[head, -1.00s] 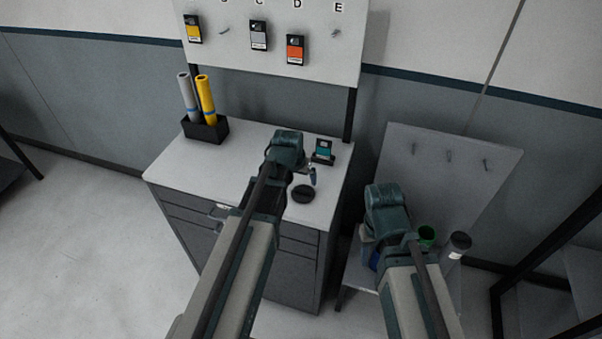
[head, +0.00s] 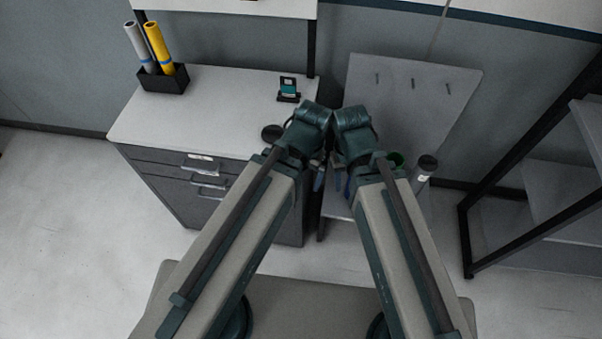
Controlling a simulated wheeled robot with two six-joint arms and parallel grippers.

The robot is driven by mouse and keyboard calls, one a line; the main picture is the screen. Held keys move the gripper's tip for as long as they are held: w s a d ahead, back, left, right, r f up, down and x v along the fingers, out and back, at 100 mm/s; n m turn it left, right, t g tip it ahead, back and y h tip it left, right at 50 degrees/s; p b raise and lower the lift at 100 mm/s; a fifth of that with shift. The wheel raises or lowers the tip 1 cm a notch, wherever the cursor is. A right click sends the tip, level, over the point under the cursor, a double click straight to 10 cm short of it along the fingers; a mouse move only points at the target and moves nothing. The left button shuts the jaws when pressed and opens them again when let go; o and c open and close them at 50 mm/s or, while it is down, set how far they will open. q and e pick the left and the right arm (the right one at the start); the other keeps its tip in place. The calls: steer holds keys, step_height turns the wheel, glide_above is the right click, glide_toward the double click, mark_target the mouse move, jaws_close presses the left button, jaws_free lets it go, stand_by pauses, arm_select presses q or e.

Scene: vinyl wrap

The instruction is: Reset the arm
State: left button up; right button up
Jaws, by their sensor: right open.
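My two arms reach forward from the bottom of the head view, and their wrists come close together in the middle. My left gripper (head: 319,178) hangs below its wrist by the right edge of the cabinet (head: 225,108); its jaws are too small and hidden to read. My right gripper (head: 343,184) is open and points down in front of the low stand with the grey back panel (head: 405,100). Its fingers are partly hidden by my arm. I see nothing held in it.
On the cabinet stand a black holder (head: 165,80) with a grey roll (head: 139,45) and a yellow roll (head: 157,45), a teal card in a stand (head: 288,87) and a black round piece (head: 271,132). A black-framed shelf (head: 530,210) stands right.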

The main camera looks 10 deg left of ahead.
step_height(320, 180, down, 4)
steer(key=b, duration=0.4)
steer(key=shift+f, duration=0.2)
steer(key=shift+d, duration=0.1)
stand_by(1.1)
